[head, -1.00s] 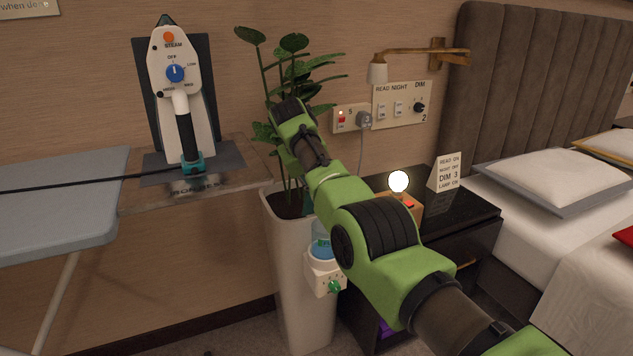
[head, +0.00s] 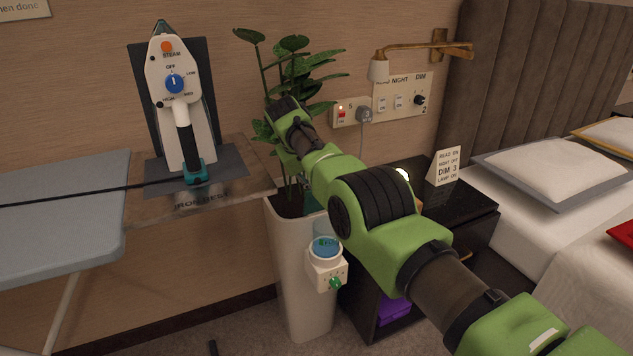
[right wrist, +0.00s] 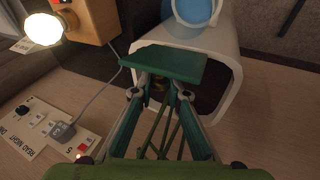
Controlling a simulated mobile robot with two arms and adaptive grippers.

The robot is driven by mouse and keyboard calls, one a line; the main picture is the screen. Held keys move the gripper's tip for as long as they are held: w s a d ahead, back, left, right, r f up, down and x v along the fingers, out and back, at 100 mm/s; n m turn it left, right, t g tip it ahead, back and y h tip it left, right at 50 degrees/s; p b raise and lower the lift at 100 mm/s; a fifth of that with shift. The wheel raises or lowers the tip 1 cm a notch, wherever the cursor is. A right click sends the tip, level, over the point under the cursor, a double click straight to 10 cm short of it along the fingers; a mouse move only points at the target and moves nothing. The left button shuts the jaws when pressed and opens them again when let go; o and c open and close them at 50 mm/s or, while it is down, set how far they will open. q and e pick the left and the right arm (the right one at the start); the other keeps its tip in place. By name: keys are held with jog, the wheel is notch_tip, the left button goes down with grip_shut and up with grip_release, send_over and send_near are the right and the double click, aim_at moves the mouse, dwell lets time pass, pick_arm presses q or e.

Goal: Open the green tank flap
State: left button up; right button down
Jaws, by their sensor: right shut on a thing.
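A dark green flat flap (right wrist: 165,62) lies at my right fingertips in the right wrist view, over the mouth of the white planter (right wrist: 232,55). My right gripper (right wrist: 160,85) is shut on it. The planter (head: 300,285) also shows in the head view. A white unit (head: 322,272) with a blue-topped round tank (head: 325,248) and a green knob (head: 335,283) is at its front. The blue tank (right wrist: 197,8) shows beyond the flap in the wrist view. My left gripper is out of view.
Plant stems and leaves (head: 292,65) rise beside my right wrist. An iron (head: 180,110) stands upright on a shelf, left of the planter. A dark nightstand (head: 470,220) with a sign (head: 446,167) and partly hidden lamp (head: 402,174) stands to the right, below a switch panel (head: 400,103).

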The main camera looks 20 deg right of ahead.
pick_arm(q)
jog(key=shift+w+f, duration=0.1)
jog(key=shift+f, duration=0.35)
pick_arm(e)
jog(key=shift+f, duration=0.15)
jog(key=c, duration=2)
grip_release()
jog(key=shift+a+r, duration=0.2)
jog(key=shift+r, duration=0.35)
jog(key=v, duration=1.1)
jog(key=shift+s, duration=0.1)
jog(key=shift+f, duration=0.1)
